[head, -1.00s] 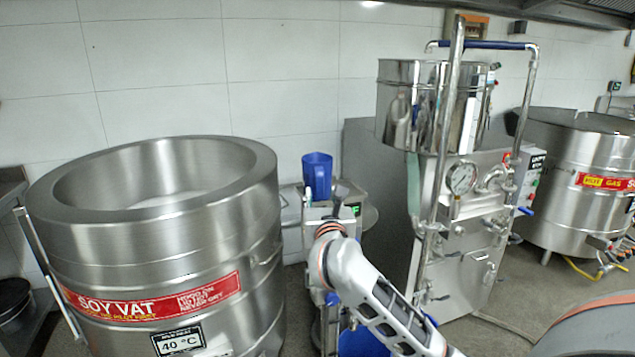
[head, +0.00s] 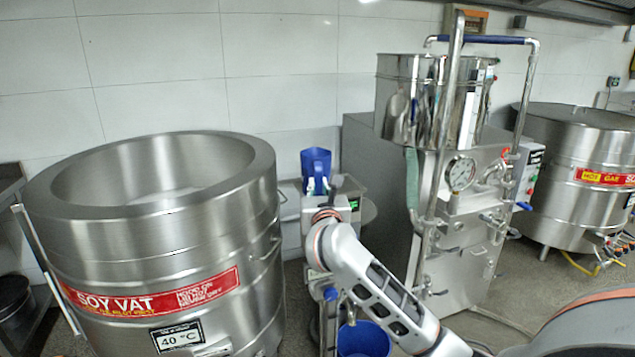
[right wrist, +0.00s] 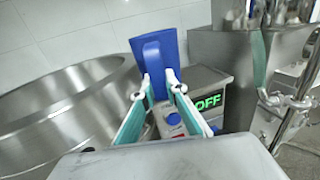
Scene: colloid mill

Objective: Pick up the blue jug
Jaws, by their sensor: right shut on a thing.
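My right gripper (head: 318,187) is shut on the jug. In the right wrist view its two pale green fingers (right wrist: 158,92) converge on the jug's handle from either side. My left gripper is not in view.
The steel soy vat (head: 150,235) stands close on the left. The colloid mill (head: 435,240) with pipes and a gauge stands on the right. The box with a green OFF display (right wrist: 208,102) is beside the jug. A blue bucket (head: 364,340) stands below my right arm.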

